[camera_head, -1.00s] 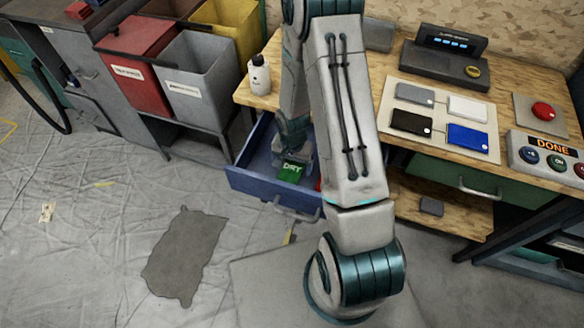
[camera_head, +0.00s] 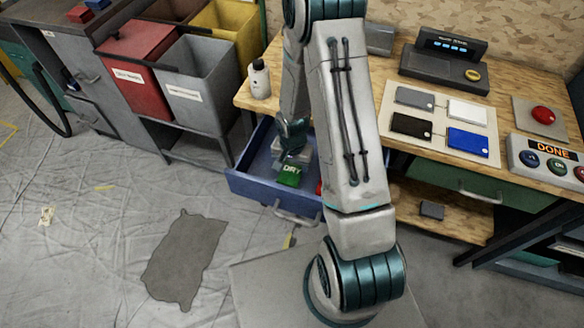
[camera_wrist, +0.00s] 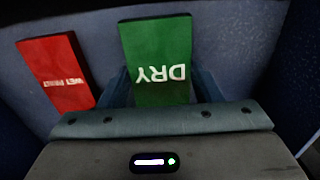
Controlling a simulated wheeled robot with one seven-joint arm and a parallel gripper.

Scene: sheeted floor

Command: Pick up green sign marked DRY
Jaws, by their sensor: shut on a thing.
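The green sign marked DRY (camera_head: 290,175) is inside the open blue drawer (camera_head: 246,184) in the head view. It also shows in the wrist view (camera_wrist: 157,60), with its lettering upside down. My gripper (camera_wrist: 160,95) is shut on the green sign, a finger at each side of its near part. In the head view my gripper (camera_head: 290,158) is down in the drawer, partly hidden behind my arm. A red sign marked WET PAINT (camera_wrist: 57,72) lies beside the green one, to its left in the wrist view. Only a sliver of red shows in the head view.
The drawer walls surround my gripper closely. A white bottle (camera_head: 260,79) stands at the bench corner above the drawer. A grey bin (camera_head: 190,94) and a red bin (camera_head: 131,67) stand to the left. The floor in front has a dark patch (camera_head: 184,259).

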